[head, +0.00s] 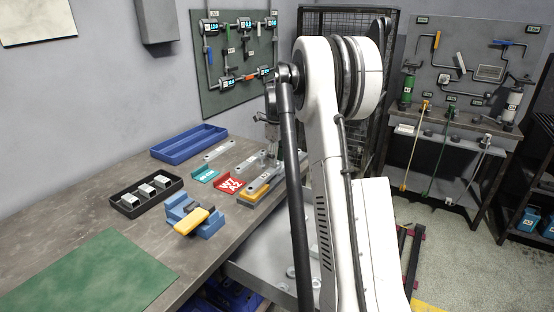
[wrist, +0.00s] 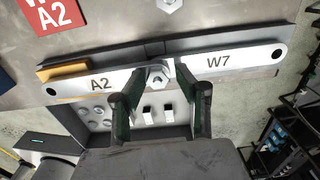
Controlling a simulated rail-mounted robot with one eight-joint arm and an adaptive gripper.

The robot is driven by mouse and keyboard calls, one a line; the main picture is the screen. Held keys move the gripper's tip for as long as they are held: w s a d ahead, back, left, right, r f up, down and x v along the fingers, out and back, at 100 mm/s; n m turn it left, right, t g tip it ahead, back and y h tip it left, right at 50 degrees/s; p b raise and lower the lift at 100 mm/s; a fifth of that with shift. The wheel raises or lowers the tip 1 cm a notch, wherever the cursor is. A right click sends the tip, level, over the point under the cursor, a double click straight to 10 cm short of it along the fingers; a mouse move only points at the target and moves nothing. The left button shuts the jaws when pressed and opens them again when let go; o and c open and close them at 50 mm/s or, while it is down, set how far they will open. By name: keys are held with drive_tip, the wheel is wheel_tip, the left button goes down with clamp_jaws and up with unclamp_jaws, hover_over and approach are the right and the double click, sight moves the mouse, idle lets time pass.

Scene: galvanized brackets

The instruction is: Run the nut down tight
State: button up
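In the wrist view, two pale metal bracket bars meet end to end: bar A2 (wrist: 98,82) on the left and bar W7 (wrist: 225,62) on the right. A hex nut on a bolt (wrist: 158,76) sits where they meet. My gripper (wrist: 161,93) is open, its two dark fingers apart on the near side of the nut with nothing between them. I cannot tell how far the fingertips are above the bars. In the head view, my gripper (head: 270,150) is over the bars (head: 262,180) at the bench's right edge, partly hidden by my arm.
A red card (head: 229,184), a teal card (head: 205,175) and a blue-and-yellow fixture (head: 194,216) lie left of the bars. A black tray (head: 146,195) holds several metal blocks; a blue tray (head: 188,141) is farther back. The green mat (head: 90,272) is clear.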

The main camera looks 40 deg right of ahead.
drive_tip(key=shift+s, duration=0.1)
idle(0.3)
drive_tip(key=n, duration=0.6)
drive_tip(key=shift+n, duration=0.3)
drive_tip(key=n, duration=1.1)
drive_tip(key=shift+n, duration=3.1)
drive_tip(key=shift+c, duration=0.5)
clamp_jaws()
